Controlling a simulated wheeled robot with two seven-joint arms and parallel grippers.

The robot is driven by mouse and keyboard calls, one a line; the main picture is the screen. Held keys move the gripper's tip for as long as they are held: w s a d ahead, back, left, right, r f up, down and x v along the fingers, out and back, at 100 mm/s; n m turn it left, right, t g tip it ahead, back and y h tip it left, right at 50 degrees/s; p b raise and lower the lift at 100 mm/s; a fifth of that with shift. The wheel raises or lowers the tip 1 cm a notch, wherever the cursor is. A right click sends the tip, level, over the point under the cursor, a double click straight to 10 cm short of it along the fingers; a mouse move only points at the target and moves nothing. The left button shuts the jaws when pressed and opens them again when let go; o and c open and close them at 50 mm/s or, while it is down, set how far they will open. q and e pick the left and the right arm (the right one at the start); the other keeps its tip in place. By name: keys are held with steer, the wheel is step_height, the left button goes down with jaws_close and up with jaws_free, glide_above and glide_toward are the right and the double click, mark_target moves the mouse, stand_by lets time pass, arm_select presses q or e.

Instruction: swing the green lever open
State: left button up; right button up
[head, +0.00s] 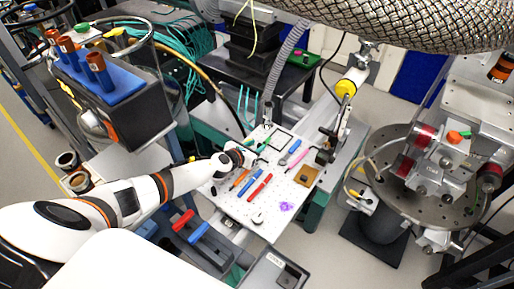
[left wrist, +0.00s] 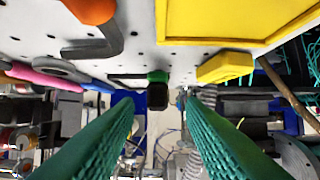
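My left gripper (head: 256,146) reaches in from the left, low over the white perforated board. In the left wrist view its two teal, textured fingers (left wrist: 160,118) stand apart with nothing held between them. A small green piece (left wrist: 157,76) with a dark block below it shows beyond and between the fingertips, apparently not touched. It may be the green lever, but I cannot tell its shape or position. In the head view the gripper partly covers this area, and I cannot pick out the lever surely. My right gripper is not in view.
The white board (head: 225,203) carries a red tool (head: 260,187), a blue tool (head: 247,187) and a brown block (head: 306,175). A yellow block (left wrist: 225,67) lies close by the right finger. A round metal chamber (head: 400,195) stands at right.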

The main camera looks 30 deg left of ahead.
arm_select(q)
steer(key=shift+w+d+f, duration=0.15)
steer(key=shift+w+f, duration=0.05)
steer(key=shift+w, duration=0.3)
steer(key=shift+d, duration=0.1)
steer(key=shift+w, duration=0.1)
steer(key=shift+c, duration=0.7)
jaws_close()
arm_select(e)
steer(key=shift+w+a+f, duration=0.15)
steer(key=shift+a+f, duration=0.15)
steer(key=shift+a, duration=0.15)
arm_select(q)
steer(key=shift+r, duration=0.1)
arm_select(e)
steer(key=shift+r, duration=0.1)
